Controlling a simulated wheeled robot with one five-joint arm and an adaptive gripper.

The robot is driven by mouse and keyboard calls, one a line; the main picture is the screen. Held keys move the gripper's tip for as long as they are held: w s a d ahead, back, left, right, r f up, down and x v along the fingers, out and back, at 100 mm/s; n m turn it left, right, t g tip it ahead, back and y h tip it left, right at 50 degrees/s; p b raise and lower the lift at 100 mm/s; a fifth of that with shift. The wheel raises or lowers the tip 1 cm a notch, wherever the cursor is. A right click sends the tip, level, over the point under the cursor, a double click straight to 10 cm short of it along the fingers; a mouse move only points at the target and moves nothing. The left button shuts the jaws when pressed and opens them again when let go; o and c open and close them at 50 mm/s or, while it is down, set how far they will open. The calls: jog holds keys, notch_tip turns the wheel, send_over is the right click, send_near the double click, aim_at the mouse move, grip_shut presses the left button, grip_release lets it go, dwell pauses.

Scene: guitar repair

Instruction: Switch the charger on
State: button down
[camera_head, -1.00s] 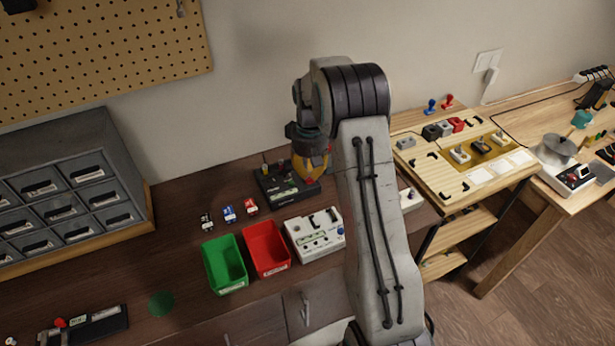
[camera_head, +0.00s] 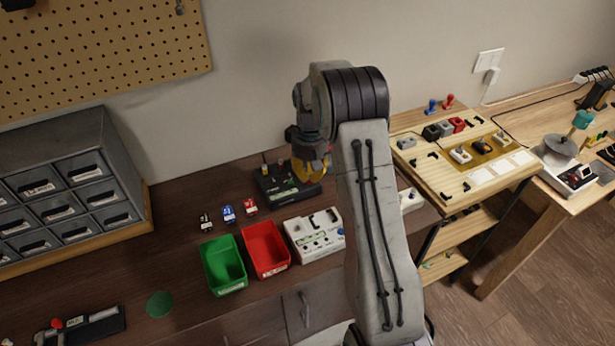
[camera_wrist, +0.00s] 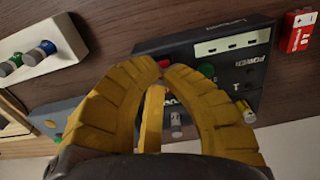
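The charger is a dark box (camera_head: 272,188) at the back of the brown bench, partly hidden behind my gripper (camera_head: 312,178). Whether the tips touch the charger I cannot tell. The fingers hide part of its face.
A white device (camera_head: 314,236), a red bin (camera_head: 266,249) and a green bin (camera_head: 223,266) stand in front. Small red, blue and white batteries (camera_head: 228,214) lie left of the charger. A grey drawer cabinet (camera_head: 70,180) is at left; a wooden board (camera_head: 440,180) is at right.

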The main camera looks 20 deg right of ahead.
aim_at(310, 180)
jog(key=shift+f+b, duration=0.4)
jog(key=shift+f, duration=0.15)
jog(key=shift+r, duration=0.1)
dwell(0.4)
jog(key=shift+r+p, duration=2.65)
jog(key=shift+r, duration=0.8)
